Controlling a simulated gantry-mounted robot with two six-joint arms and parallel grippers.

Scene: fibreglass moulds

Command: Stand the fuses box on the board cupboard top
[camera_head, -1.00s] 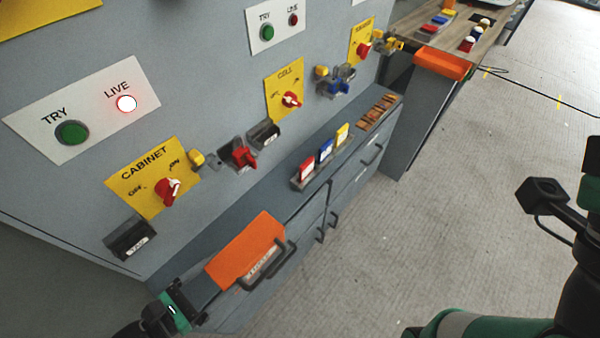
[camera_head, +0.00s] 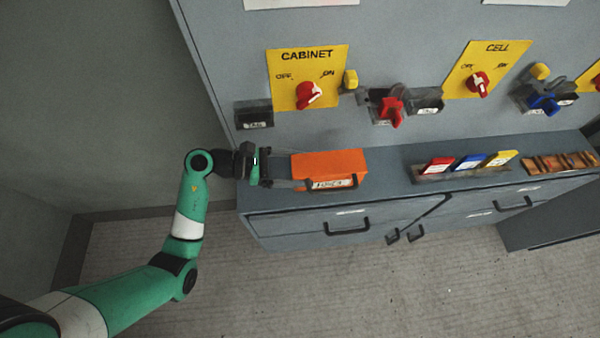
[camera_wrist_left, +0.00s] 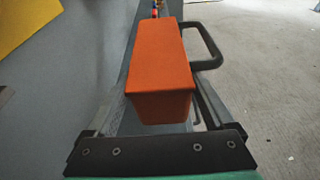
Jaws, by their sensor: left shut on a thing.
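The orange fuses box (camera_head: 330,163), with a white label and dark handle on its front side, is at the left part of the grey board cupboard top (camera_head: 390,172). It appears upright and level; whether its underside touches the top cannot be told. My left gripper (camera_head: 285,170) reaches in from the left and is shut on the left end of the box. In the left wrist view the box (camera_wrist_left: 158,62) lies between the fingers, its handle on the right. My right gripper is out of view.
A rack with red, blue and yellow tags (camera_head: 468,165) and a row of brown pieces (camera_head: 560,163) stand right of the box. The grey panel (camera_head: 225,60) with switches and padlocks rises behind. Drawer handles (camera_head: 347,228) project from the cupboard front.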

